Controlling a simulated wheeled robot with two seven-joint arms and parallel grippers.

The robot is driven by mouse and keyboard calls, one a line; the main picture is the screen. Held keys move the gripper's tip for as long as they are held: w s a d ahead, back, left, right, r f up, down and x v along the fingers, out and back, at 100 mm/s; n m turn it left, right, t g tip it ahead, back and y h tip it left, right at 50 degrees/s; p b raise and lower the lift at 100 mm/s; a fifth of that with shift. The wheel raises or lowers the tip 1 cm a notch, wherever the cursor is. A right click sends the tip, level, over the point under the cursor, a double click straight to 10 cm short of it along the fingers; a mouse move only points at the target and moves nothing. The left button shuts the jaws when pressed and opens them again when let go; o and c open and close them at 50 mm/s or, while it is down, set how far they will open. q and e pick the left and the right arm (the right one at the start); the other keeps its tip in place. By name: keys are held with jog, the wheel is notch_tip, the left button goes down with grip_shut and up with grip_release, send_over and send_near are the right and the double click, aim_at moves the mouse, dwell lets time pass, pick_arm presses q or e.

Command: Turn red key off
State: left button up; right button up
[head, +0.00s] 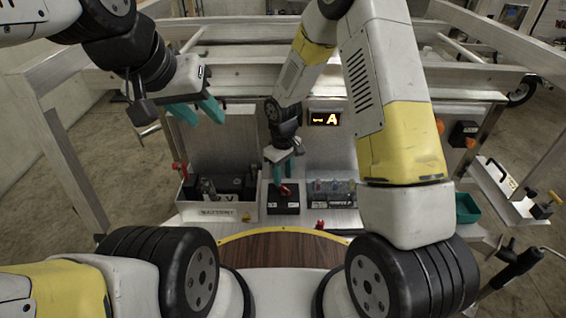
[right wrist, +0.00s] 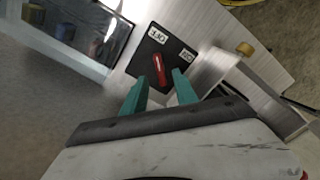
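The red key (right wrist: 159,72) sits on a black switch plate with white labels (right wrist: 157,58), one of which seems to read OFF. In the head view the red key (head: 286,190) is on top of a black box (head: 284,205) at the middle of the bench. My right gripper (right wrist: 160,85) is open, its two teal fingers pointing at the plate with the key between and just beyond their tips. It also shows in the head view (head: 283,172), above the box. Contact with the key cannot be told. My left gripper (head: 196,112) is open and empty, raised at the upper left.
A grey battery bin (head: 222,212) stands left of the switch box, and a clear-lidded case (head: 331,193) stands right of it. A lit display (head: 324,119) shows "A" behind. A green tray (head: 467,208) is at the right. Aluminium trailer frames surround the bench.

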jog(key=shift+r, duration=1.85)
notch_tip(320, 180, up, 11)
jog(key=m+t, duration=0.1)
jog(key=m, duration=0.1)
send_over(283, 187)
jog(key=d, duration=0.4)
jog(key=s+d+r+m+t+y, duration=0.1)
jog(key=s+d+r, duration=0.1)
jog(key=r, duration=0.3)
jog(key=s+d+r+m+t, duration=0.1)
jog(key=s+d+r, duration=0.2)
jog(key=r, duration=0.1)
jog(key=s+d+r+m+t+y, duration=0.1)
jog(key=s+d+r+m+t, duration=0.2)
jog(key=s+r, duration=0.7)
jog(key=s+d+m, duration=0.1)
jog(key=s+d, duration=0.1)
jog(key=s, duration=0.2)
jog(key=shift+s+d+r+m, duration=0.15)
jog(key=shift+s+r+m, duration=0.05)
jog(key=shift+r+m, duration=0.15)
pick_arm(q)
jog(key=shift+c, duration=0.3)
